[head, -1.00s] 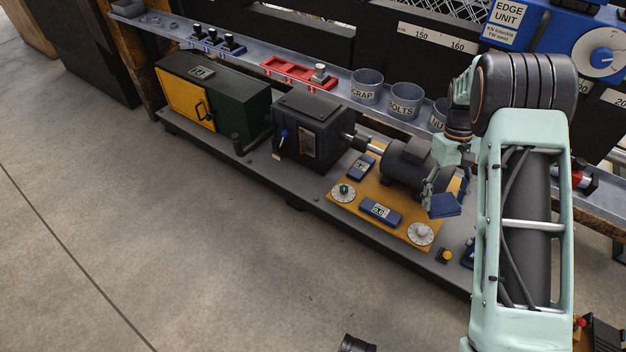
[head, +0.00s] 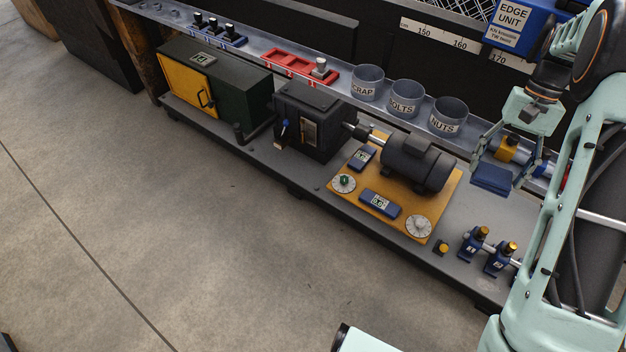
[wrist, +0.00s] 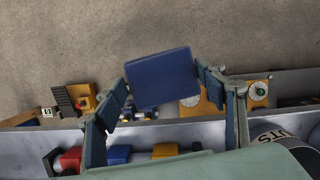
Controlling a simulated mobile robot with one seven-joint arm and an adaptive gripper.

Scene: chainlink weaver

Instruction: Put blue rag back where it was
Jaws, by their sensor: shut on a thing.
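The blue rag (head: 492,179) looks like a flat, folded dark blue square. My gripper (head: 503,176) is shut on it and holds it raised at the right, near the long shelf rail and right of the NUTS cup. In the wrist view the rag (wrist: 162,78) sits between the two fingers of my gripper (wrist: 162,85), with floor and bench edge behind it. Whether the rag touches anything below cannot be told.
On the shelf stand cups marked SCRAP (head: 366,84), BOLTS (head: 405,98) and NUTS (head: 447,117). A motor (head: 418,161) sits on a yellow plate (head: 381,207) on the bench. Small blue fixtures (head: 474,243) stand near the bench's right front. The floor in front is clear.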

